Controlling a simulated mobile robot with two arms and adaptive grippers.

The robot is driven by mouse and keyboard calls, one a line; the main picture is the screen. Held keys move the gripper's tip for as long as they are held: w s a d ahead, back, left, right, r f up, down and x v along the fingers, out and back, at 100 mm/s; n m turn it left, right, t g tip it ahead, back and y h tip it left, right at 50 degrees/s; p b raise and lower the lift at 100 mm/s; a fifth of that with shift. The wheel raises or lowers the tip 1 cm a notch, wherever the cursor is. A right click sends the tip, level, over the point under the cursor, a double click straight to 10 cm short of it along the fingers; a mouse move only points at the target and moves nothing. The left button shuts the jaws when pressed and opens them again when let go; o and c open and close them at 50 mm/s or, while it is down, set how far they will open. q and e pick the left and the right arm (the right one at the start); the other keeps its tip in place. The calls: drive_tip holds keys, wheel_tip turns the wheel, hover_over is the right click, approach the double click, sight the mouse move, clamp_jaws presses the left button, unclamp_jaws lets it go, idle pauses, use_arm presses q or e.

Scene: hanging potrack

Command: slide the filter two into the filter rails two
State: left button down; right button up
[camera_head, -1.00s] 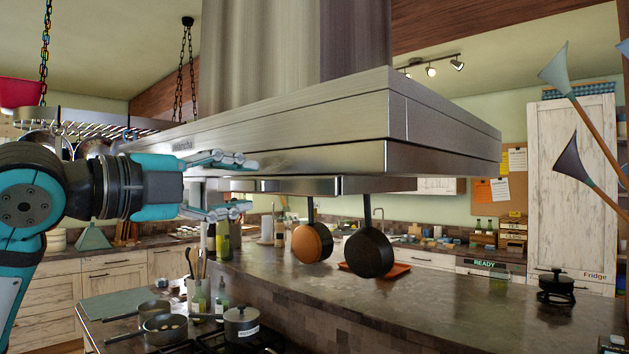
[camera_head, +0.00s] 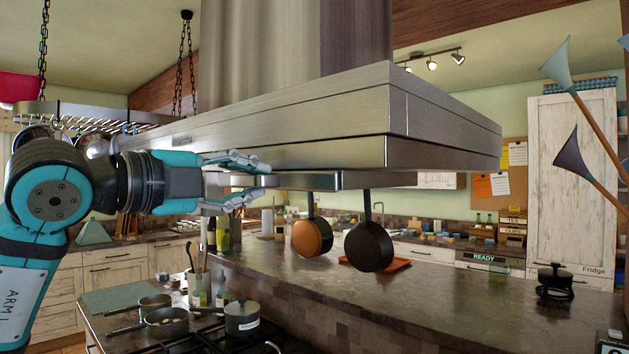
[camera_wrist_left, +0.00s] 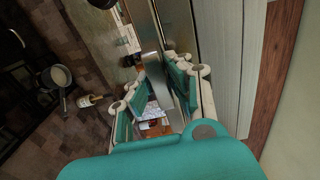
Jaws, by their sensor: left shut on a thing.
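The range hood (camera_head: 290,131) fills the middle of the head view, with a thin metal rail (camera_head: 375,181) running along its underside. My left gripper (camera_head: 258,180) is level with this underside at its left part, one finger above and one below. It is shut on a thin metal panel that looks like filter two, mostly hidden by the fingers. In the left wrist view the gripper (camera_wrist_left: 162,88) has a grey metal strip (camera_wrist_left: 152,55) running between its fingers. I cannot tell how far the panel sits in the rails. My right gripper is not in view.
An orange-brown pan (camera_head: 312,238) and a black pan (camera_head: 369,247) hang just below the hood, right of my left gripper. Pots (camera_head: 241,318) stand on the stove below. A hanging rack (camera_head: 90,117) is at the left. The counter (camera_head: 440,292) is mostly clear.

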use_arm(q)
drive_tip(key=shift+w+d, duration=0.1)
drive_tip(key=shift+w, duration=0.05)
idle(0.7)
drive_tip(key=c, duration=1.6)
unclamp_jaws()
drive_tip(key=o, duration=0.4)
drive_tip(key=shift+w+d, duration=0.2)
drive_tip(key=shift+d, duration=0.05)
drive_tip(key=shift+s+a, duration=0.1)
drive_tip(key=shift+a, duration=0.05)
drive_tip(key=v, duration=1.1)
drive_tip(key=shift+s+a, duration=0.25)
drive_tip(key=shift+s, duration=0.05)
